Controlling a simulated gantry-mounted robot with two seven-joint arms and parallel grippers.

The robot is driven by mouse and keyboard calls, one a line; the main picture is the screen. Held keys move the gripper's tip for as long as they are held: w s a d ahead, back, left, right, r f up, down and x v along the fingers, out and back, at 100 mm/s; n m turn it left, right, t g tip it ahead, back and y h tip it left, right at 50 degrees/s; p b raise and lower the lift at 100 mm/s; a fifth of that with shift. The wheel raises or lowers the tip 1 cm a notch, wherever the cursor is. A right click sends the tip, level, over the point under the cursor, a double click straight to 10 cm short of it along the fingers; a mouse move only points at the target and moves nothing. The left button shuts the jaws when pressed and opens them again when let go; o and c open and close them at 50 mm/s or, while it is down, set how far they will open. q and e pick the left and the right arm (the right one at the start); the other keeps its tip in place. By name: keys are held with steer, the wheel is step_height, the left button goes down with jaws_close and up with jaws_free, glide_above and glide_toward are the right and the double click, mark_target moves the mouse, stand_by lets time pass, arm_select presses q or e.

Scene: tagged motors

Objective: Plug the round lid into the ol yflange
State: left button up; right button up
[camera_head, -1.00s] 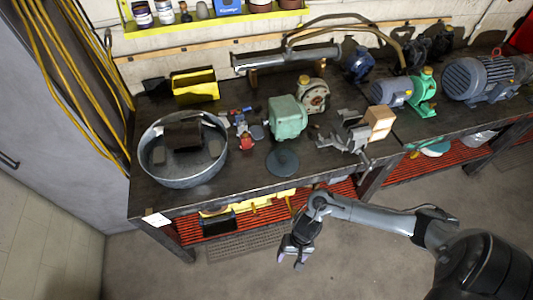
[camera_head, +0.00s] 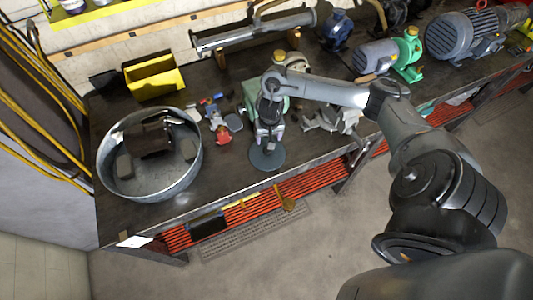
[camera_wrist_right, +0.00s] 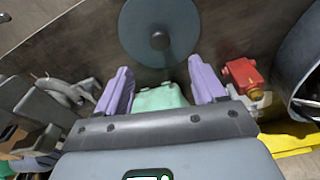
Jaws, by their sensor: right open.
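The round lid (camera_head: 267,158) is a dark grey-blue disc lying on the bench near its front edge. In the right wrist view the lid (camera_wrist_right: 160,30) shows a small central knob and lies just beyond my fingertips. My right gripper (camera_head: 267,142) is over the bench, just above the lid; its purple fingers (camera_wrist_right: 160,84) are spread with nothing between them. A light green housing (camera_head: 250,92) stands behind the lid, partly hidden by my right arm; it also shows between the fingers in the wrist view (camera_wrist_right: 160,98). I cannot make out which part is the oily flange. My left gripper is not in view.
A round metal tub (camera_head: 110,178) with dark parts stands at the left. Small red and blue parts (camera_head: 222,132) lie between tub and lid. A vise (camera_head: 325,117) is to the right. A yellow bin (camera_head: 153,77) and motors (camera_head: 463,42) stand farther back.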

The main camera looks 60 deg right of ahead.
steer(key=b, duration=0.1)
glide_above(268, 152)
step_height(268, 152, down, 5)
steer(key=shift+r, duration=0.15)
steer(key=shift+w+f, duration=0.1)
steer(key=shift+f, duration=0.35)
steer(key=shift+w+d+f+b, duration=0.1)
steer(key=shift+d+f+b, duration=0.1)
steer(key=shift+f, duration=0.65)
steer(key=shift+w+d+f+b, duration=0.1)
steer(key=shift+f+b, duration=0.15)
steer(key=shift+f, duration=0.65)
steer(key=shift+w+d+f+b, duration=0.1)
steer(key=shift+f+b, duration=0.1)
steer(key=shift+f, duration=0.65)
steer(key=shift+c, duration=0.4)
steer(key=shift+c, duration=1.1)
steer(key=c, duration=0.8)
